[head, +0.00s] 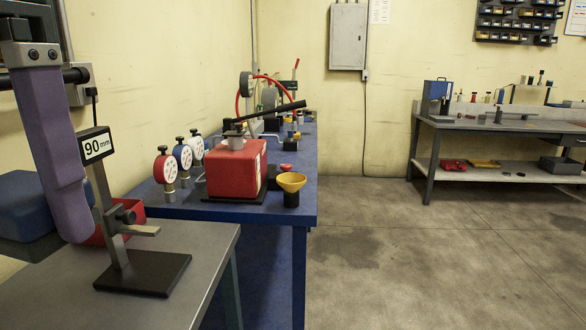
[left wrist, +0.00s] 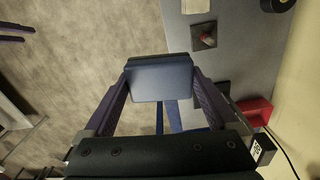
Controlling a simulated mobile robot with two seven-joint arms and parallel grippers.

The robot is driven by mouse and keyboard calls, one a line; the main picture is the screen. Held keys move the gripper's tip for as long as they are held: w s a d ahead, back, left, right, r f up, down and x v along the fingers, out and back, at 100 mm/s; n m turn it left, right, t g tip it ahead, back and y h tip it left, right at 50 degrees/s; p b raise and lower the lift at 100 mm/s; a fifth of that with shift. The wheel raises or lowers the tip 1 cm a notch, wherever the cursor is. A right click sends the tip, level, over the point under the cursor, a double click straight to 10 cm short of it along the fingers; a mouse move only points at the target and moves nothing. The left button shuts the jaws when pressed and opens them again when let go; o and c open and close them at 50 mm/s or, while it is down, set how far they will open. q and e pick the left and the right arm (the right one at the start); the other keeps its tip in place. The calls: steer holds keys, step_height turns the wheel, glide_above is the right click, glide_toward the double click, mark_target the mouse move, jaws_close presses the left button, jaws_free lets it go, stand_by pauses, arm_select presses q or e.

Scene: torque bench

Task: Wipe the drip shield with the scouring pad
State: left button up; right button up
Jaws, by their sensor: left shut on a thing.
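My left gripper (head: 50,150) shows a purple finger at the left of the head view. It is shut on a blue block with a dark grey lower layer (head: 32,208), which looks like the scouring pad. In the left wrist view the pad (left wrist: 160,82) sits between both purple fingers. In the head view it is above the near grey table, beside the 90 mm stand. I cannot pick out the drip shield with certainty. Two thin purple fingers of my right gripper (left wrist: 14,33) show at the left edge of the wrist view, apart and empty, over the floor.
The 90 mm stand (head: 118,240) and a red bin (head: 125,213) are close to the pad. A blue bench (head: 300,212) behind carries gauges, a red block (head: 236,170) and a yellow funnel (head: 291,183). The floor (head: 420,260) at right is clear.

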arm_select(q)
steer(key=shift+d+r+n, duration=0.1)
steer(key=shift+r+n, duration=0.35)
steer(key=shift+n, duration=0.55)
steer(key=s+r+p, duration=0.3)
steer(key=r+p, duration=1.4)
steer(key=p, duration=0.2)
steer(key=s+r+p, duration=0.3)
steer(key=r+p, duration=1.5)
steer(key=p, duration=0.1)
steer(key=shift+r, duration=0.35)
